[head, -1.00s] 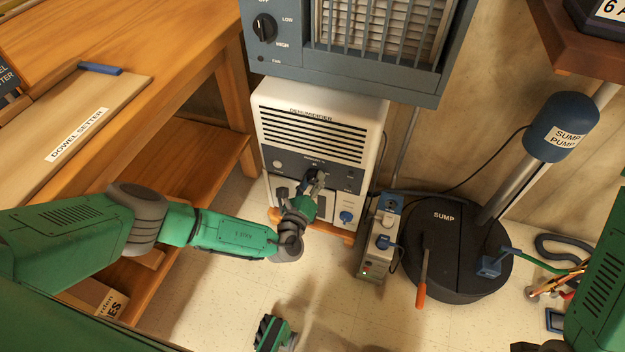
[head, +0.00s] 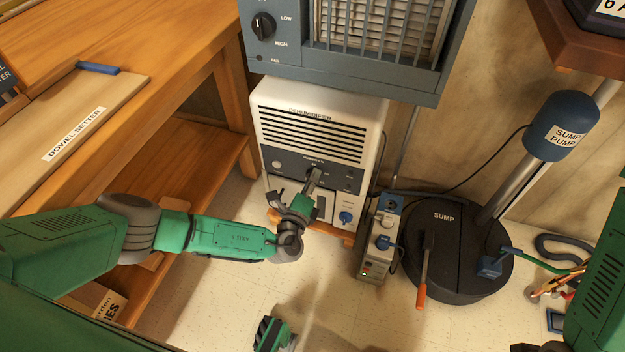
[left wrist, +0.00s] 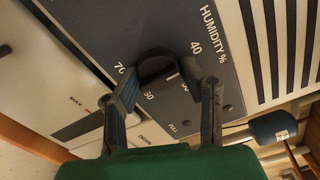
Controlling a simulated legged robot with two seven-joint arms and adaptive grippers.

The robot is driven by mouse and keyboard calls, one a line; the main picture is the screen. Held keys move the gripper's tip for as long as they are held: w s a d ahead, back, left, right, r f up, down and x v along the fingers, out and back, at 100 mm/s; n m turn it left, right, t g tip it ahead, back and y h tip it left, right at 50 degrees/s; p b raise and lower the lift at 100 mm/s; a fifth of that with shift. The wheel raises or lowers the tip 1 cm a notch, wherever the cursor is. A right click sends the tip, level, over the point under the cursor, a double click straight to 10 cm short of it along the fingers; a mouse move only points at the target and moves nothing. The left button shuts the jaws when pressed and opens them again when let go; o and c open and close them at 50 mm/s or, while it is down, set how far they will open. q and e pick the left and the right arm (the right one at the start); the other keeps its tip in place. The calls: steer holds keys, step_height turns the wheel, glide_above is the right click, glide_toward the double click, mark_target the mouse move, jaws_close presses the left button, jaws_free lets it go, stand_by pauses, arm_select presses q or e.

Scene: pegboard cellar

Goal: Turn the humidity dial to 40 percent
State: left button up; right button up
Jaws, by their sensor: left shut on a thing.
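The left wrist view shows the humidity dial (left wrist: 158,66), a dark round knob beside the "HUMIDITY %" lettering. Numbers 70 and 40 show on either side of it; other marks are partly covered. I cannot read the dial's pointer. My left gripper (head: 314,181) is at the panel, its two fingers shut on the dial's sides; the fingers also show in the left wrist view (left wrist: 166,88).
A heater (head: 300,50) hangs just above the dehumidifier. A wooden bench (head: 180,60) is at left. A power strip (head: 379,240), a black sump (head: 455,255) with an orange-handled tool, and a pipe stand at right. Tiled floor in front is mostly clear.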

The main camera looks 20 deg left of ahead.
arm_select(q)
steer(key=shift+a+f, duration=0.15)
steer(key=shift+f, duration=0.05)
steer(key=o, duration=1.1)
steer(key=shift+o, duration=0.2)
steer(key=shift+r, duration=0.1)
steer(key=s, duration=0.7)
steer(key=shift+s+a, duration=0.15)
steer(key=shift+s, duration=0.1)
